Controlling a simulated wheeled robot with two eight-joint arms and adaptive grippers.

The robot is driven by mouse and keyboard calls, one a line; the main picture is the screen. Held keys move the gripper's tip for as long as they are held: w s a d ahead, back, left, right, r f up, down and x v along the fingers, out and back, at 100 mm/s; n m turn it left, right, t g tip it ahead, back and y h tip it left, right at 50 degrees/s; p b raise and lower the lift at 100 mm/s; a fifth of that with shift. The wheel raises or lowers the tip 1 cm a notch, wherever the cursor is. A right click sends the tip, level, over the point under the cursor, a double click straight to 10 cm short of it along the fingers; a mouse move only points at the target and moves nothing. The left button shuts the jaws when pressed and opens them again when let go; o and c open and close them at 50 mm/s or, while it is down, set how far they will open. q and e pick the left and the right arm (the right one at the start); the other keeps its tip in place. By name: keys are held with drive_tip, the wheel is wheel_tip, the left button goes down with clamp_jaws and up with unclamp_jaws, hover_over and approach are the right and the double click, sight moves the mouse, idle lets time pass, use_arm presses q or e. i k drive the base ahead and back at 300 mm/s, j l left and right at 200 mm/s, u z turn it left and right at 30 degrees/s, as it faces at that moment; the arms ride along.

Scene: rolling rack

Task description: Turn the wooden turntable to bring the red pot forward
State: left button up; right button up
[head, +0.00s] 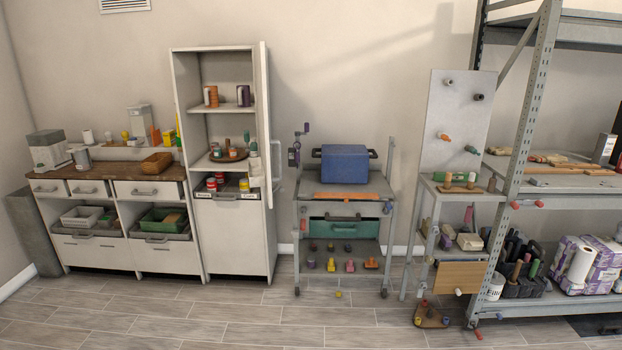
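A round brown wooden turntable (230,157) sits on the middle shelf of the tall white cabinet (234,230) at left of centre. Several small pots and bottles stand on it or close by, in brown, green and reddish tones. They are too small to tell which one is the red pot or which way it faces. The cabinet door (265,115) stands open on the right side, edge-on to me. Neither of my grippers is in view.
Red and white jars (212,184) stand in a pulled-out tray below the turntable. A counter with drawers (145,188) adjoins on the left. A rolling rack with a blue box (345,163) stands to the right. Open floor (200,320) lies in front.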

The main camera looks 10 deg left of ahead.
sight(241, 153)
drive_tip(key=i+j+u, duration=0.65)
drive_tip(key=i+u, duration=0.15)
drive_tip(key=i+j+u, duration=0.1)
drive_tip(key=i+u, duration=0.3)
drive_tip(key=i, duration=0.05)
